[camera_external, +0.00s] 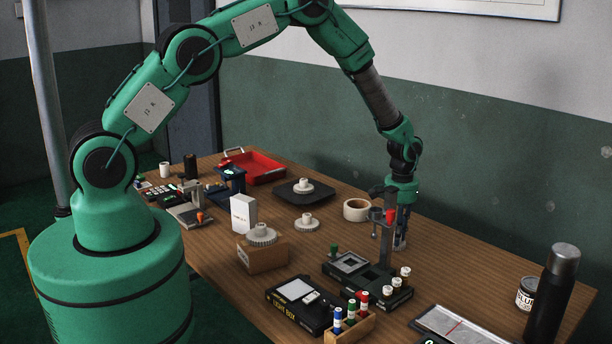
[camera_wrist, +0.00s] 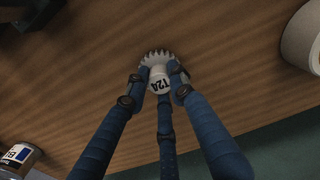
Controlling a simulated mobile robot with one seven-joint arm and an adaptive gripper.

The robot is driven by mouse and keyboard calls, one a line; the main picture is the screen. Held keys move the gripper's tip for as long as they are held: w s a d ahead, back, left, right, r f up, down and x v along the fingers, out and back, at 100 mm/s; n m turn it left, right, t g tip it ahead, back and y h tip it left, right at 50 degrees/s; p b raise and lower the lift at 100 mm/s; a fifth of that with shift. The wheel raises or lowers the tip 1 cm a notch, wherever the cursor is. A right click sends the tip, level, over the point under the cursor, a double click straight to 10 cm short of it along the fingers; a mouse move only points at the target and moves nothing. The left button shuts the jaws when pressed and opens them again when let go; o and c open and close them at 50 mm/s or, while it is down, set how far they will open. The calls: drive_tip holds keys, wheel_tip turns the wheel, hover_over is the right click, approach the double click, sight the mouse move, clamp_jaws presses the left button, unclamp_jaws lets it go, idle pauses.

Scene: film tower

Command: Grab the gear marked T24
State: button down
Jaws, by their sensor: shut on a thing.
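The gear marked T24 (camera_wrist: 158,83) shows in the wrist view, a pale toothed gear with a hub that carries the black marking. My gripper (camera_wrist: 158,88) has its dark blue fingers closed around the hub, so it is shut on this gear. In the external view my gripper (camera_external: 401,240) reaches down to the table behind the dark post of a small stand. The gear there is mostly hidden by the fingers and the stand. I cannot tell whether the gear touches the wood.
The dark stand (camera_external: 352,262) with its post and red knob is close in front of my gripper. A tape roll (camera_external: 356,210) lies to the left. Other pale gears sit on a black tray (camera_external: 284,192), on the table (camera_external: 306,223) and on a cardboard box (camera_external: 262,235). A black flask (camera_external: 553,295) stands right.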

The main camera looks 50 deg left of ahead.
wheel_tip(320, 180, up, 10)
drive_tip(key=p, duration=0.1)
idle(0.7)
